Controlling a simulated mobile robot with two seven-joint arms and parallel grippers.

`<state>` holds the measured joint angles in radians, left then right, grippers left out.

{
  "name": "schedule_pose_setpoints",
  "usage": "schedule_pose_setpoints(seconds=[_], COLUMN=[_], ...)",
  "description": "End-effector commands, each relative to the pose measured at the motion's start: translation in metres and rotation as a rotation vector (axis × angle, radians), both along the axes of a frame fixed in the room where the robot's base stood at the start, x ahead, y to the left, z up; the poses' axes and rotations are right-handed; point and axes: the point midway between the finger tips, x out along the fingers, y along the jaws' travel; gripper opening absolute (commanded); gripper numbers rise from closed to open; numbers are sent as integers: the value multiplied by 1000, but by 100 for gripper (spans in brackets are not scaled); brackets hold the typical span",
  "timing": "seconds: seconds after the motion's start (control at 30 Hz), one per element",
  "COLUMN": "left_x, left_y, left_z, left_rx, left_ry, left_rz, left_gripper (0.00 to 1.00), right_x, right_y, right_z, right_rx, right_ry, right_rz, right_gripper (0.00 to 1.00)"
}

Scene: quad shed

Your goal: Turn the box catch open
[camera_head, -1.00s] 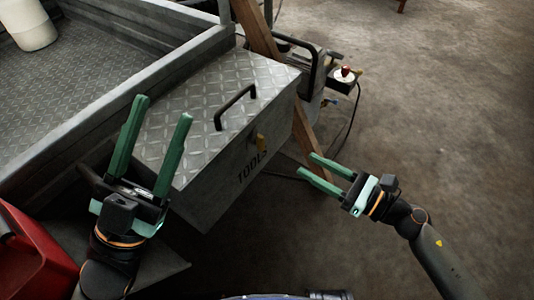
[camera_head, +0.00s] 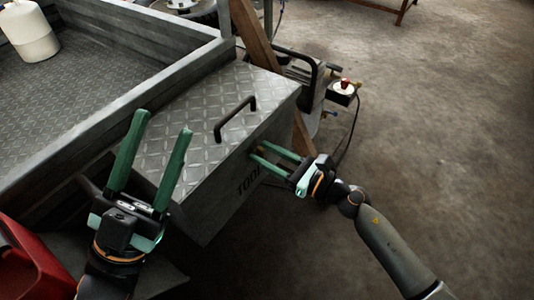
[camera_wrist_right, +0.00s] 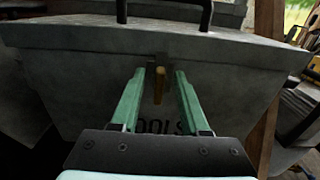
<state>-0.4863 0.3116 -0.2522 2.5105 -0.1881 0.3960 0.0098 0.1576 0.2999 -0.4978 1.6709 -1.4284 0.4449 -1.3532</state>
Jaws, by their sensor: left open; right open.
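The grey metal toolbox (camera_head: 215,125) has a diamond-plate lid, a black lid handle (camera_head: 235,118) and the word TOOLS on its front. The yellow-brass box catch (camera_wrist_right: 159,85) sits upright on the front face in the right wrist view, below the lid edge. In the head view it is mostly hidden by my right gripper (camera_head: 268,160). My right gripper is open, its two green fingers pointing at the box front, one on each side of the catch in the right wrist view; whether they touch it I cannot tell. My left gripper (camera_head: 162,150) is open and empty, in front of the box's left side.
A grey trailer bed (camera_head: 70,80) with raised walls stands at the left, holding a white container (camera_head: 30,38). A red container (camera_head: 30,262) is at the lower left. A wooden post (camera_head: 252,35) and machine (camera_head: 310,75) stand behind the box. Floor at the right is clear.

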Motion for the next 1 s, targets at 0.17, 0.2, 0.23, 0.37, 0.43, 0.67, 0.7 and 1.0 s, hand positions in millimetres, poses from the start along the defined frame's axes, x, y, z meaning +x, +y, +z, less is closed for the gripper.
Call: schedule_pose_setpoints(seconds=[0.17, 0.2, 0.23, 0.37, 0.43, 0.67, 0.7, 1.0], left_x=[0, 0, 0, 0, 0, 0, 0, 0], left_y=[0, 0, 0, 0, 0, 0, 0, 0], left_z=[0, 0, 0, 0, 0, 0, 0, 1], left_rx=[0, 0, 0, 0, 0, 0, 0, 0], left_ry=[0, 1, 1, 1, 1, 1, 1, 1], left_rz=[0, 0, 0, 0, 0, 0, 0, 0], left_gripper=[52, 52, 52, 52, 52, 52, 52, 52], right_x=[0, 0, 0, 0, 0, 0, 0, 0], right_y=[0, 0, 0, 0, 0, 0, 0, -1], right_z=[0, 0, 0, 0, 0, 0, -1, -1], right_rx=[0, 0, 0, 0, 0, -1, -1, 4], right_ry=[0, 0, 0, 0, 0, 1, 1, 8], right_rz=[0, 0, 0, 0, 0, 0, 0, 0], right_gripper=[45, 42, 38, 24, 16, 0, 0, 0])
